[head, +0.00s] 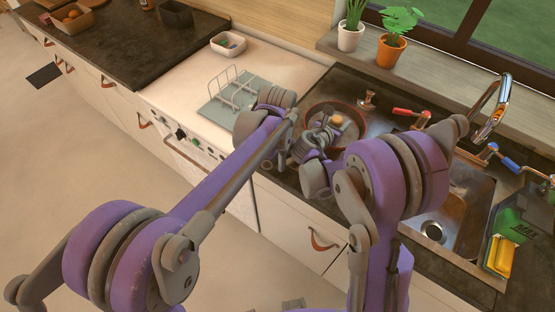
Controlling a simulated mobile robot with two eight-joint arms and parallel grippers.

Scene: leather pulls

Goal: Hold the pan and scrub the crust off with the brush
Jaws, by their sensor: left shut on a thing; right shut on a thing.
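The pan (352,111), round with a reddish rim, sits at the left part of the sink counter, partly hidden by my arms. My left gripper (293,118) is at the pan's left side, shut on the pan; its fingertips are mostly hidden. My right gripper (328,133) is over the pan's near part, shut on the brush (337,120), of which only a small tan-orange rounded part shows. The brush's bristles and any crust are too small or hidden to make out.
A grey dish rack (238,100) stands left of the pan. Potted plants (391,50) stand on the sill behind.

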